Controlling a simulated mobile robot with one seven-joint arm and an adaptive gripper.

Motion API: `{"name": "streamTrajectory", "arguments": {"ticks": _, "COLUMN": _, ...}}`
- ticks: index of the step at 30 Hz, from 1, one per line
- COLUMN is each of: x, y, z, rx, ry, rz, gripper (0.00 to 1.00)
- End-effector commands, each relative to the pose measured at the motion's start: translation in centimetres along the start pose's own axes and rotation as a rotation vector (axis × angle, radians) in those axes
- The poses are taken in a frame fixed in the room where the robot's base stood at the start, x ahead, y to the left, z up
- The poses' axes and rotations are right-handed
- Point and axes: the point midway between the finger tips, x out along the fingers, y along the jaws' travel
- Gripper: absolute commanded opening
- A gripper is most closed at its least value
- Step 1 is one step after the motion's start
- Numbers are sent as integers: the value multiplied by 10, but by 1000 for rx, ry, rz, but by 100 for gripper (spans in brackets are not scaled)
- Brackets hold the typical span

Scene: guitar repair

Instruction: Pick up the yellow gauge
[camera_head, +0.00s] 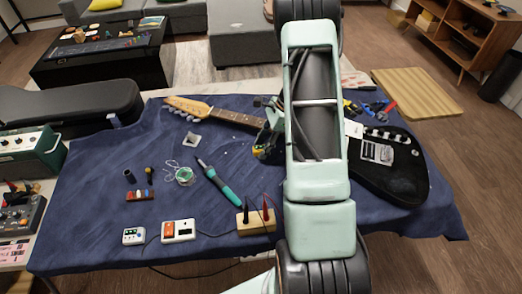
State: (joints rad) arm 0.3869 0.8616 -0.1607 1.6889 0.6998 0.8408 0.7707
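My arm reaches over the blue-covered table and hides much of its middle. My gripper (264,148) shows only in part at the left edge of the arm, close to the guitar neck. Its fingers are too small and covered to tell open from shut. A bit of yellow shows at the gripper, which may be the yellow gauge; I cannot tell whether it is held or lies behind. More yellow shows among small tools (352,108) right of the arm, too small to identify.
An electric guitar with a black body (388,170) and a wooden neck (230,117) lies across the blue cloth (90,205). A teal soldering iron (220,184), a wire spool (184,175), a red-white meter (178,230) and a wooden block (256,222) lie in front.

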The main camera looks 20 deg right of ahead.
Motion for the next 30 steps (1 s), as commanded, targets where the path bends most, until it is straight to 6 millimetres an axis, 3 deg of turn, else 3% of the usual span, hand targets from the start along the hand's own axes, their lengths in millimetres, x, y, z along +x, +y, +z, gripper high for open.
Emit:
{"name": "streamTrajectory", "arguments": {"ticks": 1, "x": 0, "y": 0, "z": 0, "rx": 0, "ry": 0, "rz": 0, "gripper": 31}}
{"name": "streamTrajectory", "arguments": {"ticks": 10, "x": 0, "y": 0, "z": 0, "rx": 0, "ry": 0, "rz": 0, "gripper": 0}}
{"name": "streamTrajectory", "arguments": {"ticks": 23, "x": -7, "y": 0, "z": 2, "rx": -1, "ry": 0, "rz": -1, "gripper": 0}}
{"name": "streamTrajectory", "arguments": {"ticks": 28, "x": -29, "y": -2, "z": 12, "rx": -3, "ry": 1, "rz": -5, "gripper": 0}}
{"name": "streamTrajectory", "arguments": {"ticks": 30, "x": -43, "y": 8, "z": 12, "rx": 1, "ry": 1, "rz": -4, "gripper": 0}}
